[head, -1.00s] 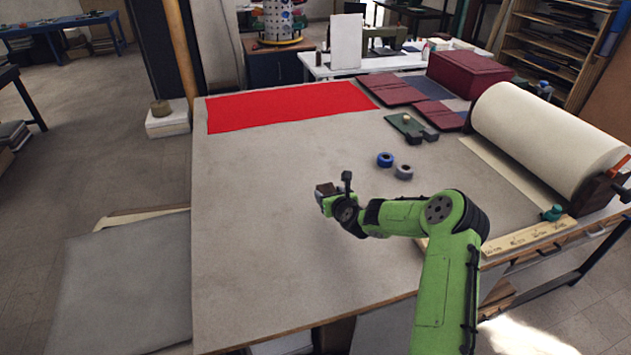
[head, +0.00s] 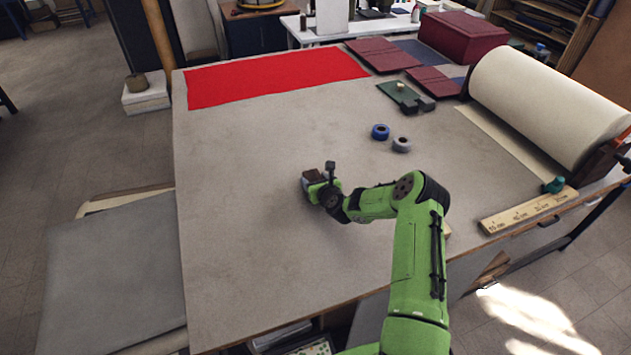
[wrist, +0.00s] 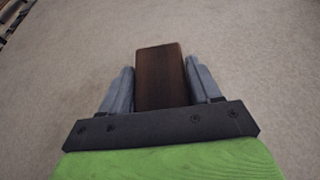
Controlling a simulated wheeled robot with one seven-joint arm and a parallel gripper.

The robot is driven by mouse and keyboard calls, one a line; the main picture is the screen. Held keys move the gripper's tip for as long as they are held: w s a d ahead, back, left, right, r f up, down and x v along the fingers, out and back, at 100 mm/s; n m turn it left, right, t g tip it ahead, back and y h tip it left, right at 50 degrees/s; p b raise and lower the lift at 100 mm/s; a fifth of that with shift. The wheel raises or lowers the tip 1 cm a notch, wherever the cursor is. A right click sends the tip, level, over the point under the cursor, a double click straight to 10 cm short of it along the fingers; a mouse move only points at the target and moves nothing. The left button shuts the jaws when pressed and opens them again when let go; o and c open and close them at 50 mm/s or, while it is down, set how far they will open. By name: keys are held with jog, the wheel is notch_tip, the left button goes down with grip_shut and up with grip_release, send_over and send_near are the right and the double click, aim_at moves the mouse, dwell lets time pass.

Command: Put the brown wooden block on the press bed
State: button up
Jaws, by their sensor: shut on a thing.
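The brown wooden block (wrist: 160,75) stands between the two grey fingers of my gripper (wrist: 161,82) in the wrist view, and the gripper is shut on it. In the head view the block (head: 311,174) is small, at the tip of my gripper (head: 313,183), over the middle of the grey table. I cannot tell its exact height above the table. A small green plate (head: 397,92) with a pale knob and dark blocks lies farther back, right of the gripper. It may be the press bed, but I cannot be sure.
A blue ring (head: 380,131) and a grey ring (head: 402,145) lie right of the gripper. A red cloth (head: 270,76) covers the back left. Dark red covers (head: 382,55) lie behind the plate. A big cream roll (head: 545,105) bounds the right. The table's left and middle are bare.

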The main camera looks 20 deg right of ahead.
jog(key=o, duration=0.8)
jog(key=shift+f, duration=0.1)
jog(key=o, duration=0.3)
jog(key=shift+o, duration=0.2)
